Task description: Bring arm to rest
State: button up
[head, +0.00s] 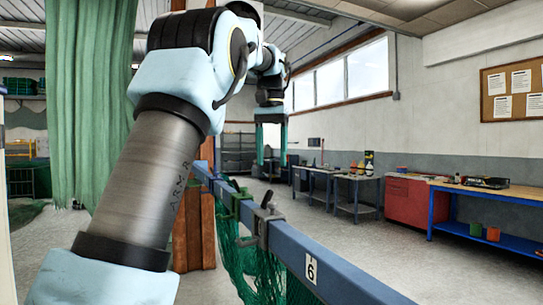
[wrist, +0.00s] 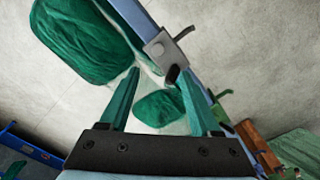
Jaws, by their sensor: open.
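My arm reaches up and forward across the head view. My gripper (head: 271,145) hangs with its green fingers pointing down, above and beyond the blue rail (head: 330,265). In the wrist view my gripper (wrist: 158,72) is open, its two fingers apart with nothing held between them. The blue rail and a grey clamp (wrist: 160,50) on it lie past the fingertips there. The fingers appear clear of both, though the exact gap is hard to tell.
The grey clamp (head: 263,226) and a green clamp (head: 232,197) sit on the rail, with green netting (head: 240,262) hanging below. A green net curtain (head: 88,100) hangs left. Workbenches and a red cabinet (head: 408,200) line the right wall, with open floor before them.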

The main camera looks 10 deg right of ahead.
dwell(0.3)
jog(key=s+a+f+n, duration=0.1)
jog(key=a+f+n, duration=0.1)
jog(key=a+f, duration=0.55)
jog(key=a+f+n, duration=0.1)
jog(key=a+f, duration=0.3)
jog(key=f, duration=0.6)
jog(key=s+a+f+n, duration=0.1)
jog(key=s+a+f, duration=0.4)
jog(key=s+f, duration=0.2)
jog(key=s+a+f+n+t, duration=0.1)
jog(key=s+a+f, duration=0.4)
jog(key=s+f, duration=0.3)
jog(key=shift+s+a+f+n+t, duration=0.2)
jog(key=shift+s+a+n+t, duration=0.1)
jog(key=shift+s, duration=0.2)
